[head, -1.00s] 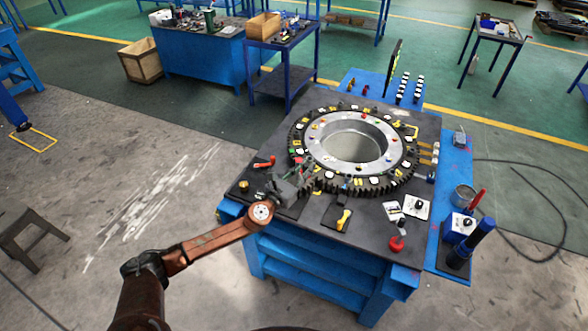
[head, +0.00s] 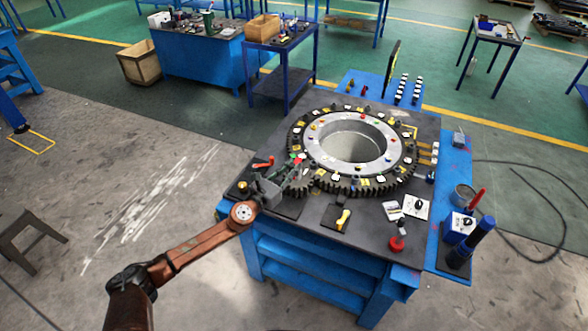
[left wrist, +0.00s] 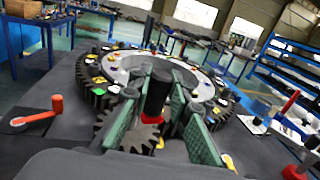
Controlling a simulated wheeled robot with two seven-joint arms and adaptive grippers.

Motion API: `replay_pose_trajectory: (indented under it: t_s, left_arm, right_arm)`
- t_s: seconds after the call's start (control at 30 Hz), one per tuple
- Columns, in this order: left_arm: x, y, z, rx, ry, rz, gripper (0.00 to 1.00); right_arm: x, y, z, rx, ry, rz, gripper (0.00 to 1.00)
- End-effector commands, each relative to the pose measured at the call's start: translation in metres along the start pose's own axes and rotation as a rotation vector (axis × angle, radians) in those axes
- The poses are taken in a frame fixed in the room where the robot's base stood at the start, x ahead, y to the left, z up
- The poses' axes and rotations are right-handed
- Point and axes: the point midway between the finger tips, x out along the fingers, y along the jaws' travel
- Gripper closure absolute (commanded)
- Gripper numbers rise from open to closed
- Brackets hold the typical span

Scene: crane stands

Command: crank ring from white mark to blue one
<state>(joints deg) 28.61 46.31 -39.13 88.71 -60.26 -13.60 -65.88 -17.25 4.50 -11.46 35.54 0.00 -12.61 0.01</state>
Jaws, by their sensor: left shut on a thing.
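A dark toothed ring (head: 346,186) with white and yellow tags lies around a silver inner ring (head: 322,125) on the stand's dark top. I cannot tell which tags are the task's white and blue marks. My left gripper (head: 292,172) is at the near left of the ring. In the left wrist view its green-padded fingers (left wrist: 158,105) are shut on an upright red-and-black crank handle (left wrist: 157,92). A small pinion gear (left wrist: 140,137) shows below the handle, near the ring's teeth. The fingers hide part of the handle and crank. My right gripper is not in view.
A red lever (head: 264,162) stands left of the ring. A yellow-handled switch (head: 343,218), a red button (head: 397,243) and cards (head: 416,207) lie along the near side.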

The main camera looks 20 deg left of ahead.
Motion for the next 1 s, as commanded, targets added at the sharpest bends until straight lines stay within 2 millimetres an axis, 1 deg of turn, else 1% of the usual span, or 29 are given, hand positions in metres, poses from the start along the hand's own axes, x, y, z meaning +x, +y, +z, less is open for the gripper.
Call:
replay_pose_trajectory:
  t_s: [0.03, 0.6, 0.97, 1.0]
  left_arm:
    - [0.0009, 0.0114, 0.0052, 0.006, -0.008, 0.021, 1.00]
    - [-0.0005, 0.0180, 0.0076, 0.006, -0.012, 0.019, 1.00]
    - [-0.0009, 0.0185, 0.0081, 0.005, -0.013, 0.020, 1.00]
    - [-0.0009, 0.0185, 0.0082, 0.005, -0.013, 0.020, 0.81]
  right_arm:
    - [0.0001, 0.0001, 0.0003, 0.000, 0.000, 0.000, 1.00]
    - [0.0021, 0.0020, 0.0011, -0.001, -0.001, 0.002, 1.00]
    - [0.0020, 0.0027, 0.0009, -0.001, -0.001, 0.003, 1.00]
    - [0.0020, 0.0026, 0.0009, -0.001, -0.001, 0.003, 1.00]
